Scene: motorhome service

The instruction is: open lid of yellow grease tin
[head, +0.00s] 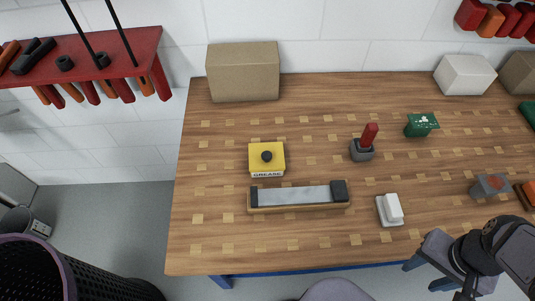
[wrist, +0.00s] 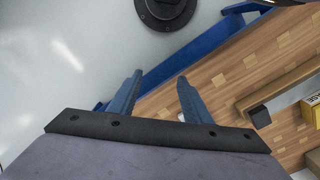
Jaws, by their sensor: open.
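The yellow grease tin (head: 274,158) stands on the wooden table, left of the middle. Part of the tin also shows at the right edge of the wrist view (wrist: 313,104). My gripper (head: 420,274) is off the table's front edge at the lower right, well away from the tin. In the wrist view my gripper (wrist: 160,84) is open, with nothing between its two blue fingers.
A long wooden block with a grey top (head: 295,196) lies just in front of the tin. A white switch-like block (head: 391,210), a grey block with a red lever (head: 363,149) and a green box (head: 421,124) stand rightward. A cardboard box (head: 243,72) stands behind.

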